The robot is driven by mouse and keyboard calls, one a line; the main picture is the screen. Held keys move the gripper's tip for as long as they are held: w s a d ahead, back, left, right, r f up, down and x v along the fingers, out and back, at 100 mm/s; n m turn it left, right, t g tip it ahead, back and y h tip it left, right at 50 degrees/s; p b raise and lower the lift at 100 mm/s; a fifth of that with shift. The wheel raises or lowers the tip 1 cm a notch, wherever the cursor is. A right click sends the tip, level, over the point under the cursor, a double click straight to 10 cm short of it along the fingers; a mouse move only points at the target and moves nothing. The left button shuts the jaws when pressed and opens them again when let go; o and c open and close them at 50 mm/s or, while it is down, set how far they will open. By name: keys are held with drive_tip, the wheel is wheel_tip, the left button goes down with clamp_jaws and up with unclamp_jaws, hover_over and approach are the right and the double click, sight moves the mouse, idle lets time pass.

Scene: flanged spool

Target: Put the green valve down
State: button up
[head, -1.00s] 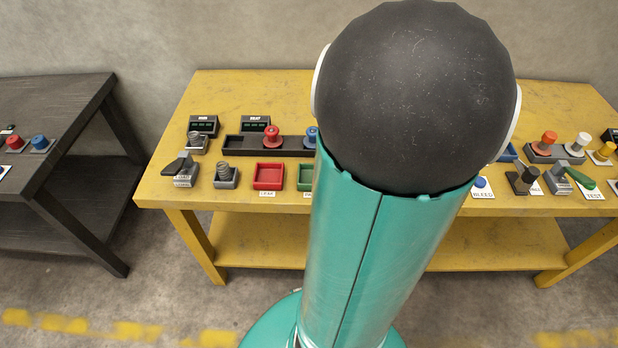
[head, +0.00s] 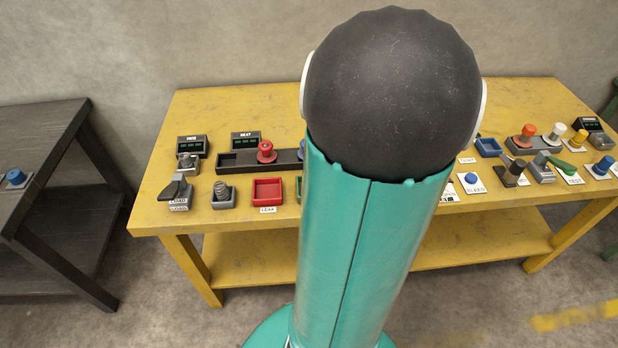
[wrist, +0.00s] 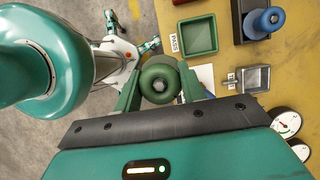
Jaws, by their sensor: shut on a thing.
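In the head view my arm hides the gripper and the valve. A green tray (wrist: 199,36) with a label beside it is empty in the wrist view; only its edge (head: 299,188) shows in the head view.
A blue spool (wrist: 265,21), a grey square fixture (wrist: 256,78) and gauges (wrist: 286,123) are near my gripper. A dark table (head: 60,130) stands left.

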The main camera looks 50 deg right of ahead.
drive_tip(key=shift+w+d+f, duration=0.5)
drive_tip(key=shift+w+f, duration=1.15)
drive_tip(key=shift+f, duration=0.25)
drive_tip(key=shift+w+d+f, duration=0.45)
drive_tip(key=shift+w+f, duration=1.15)
drive_tip(key=shift+f, duration=0.25)
drive_tip(key=shift+w+d+f, duration=0.5)
drive_tip(key=shift+w+f, duration=1.15)
drive_tip(key=shift+f, duration=0.25)
drive_tip(key=shift+f, duration=0.3)
drive_tip(key=o, duration=1.2)
drive_tip(key=shift+o, duration=0.2)
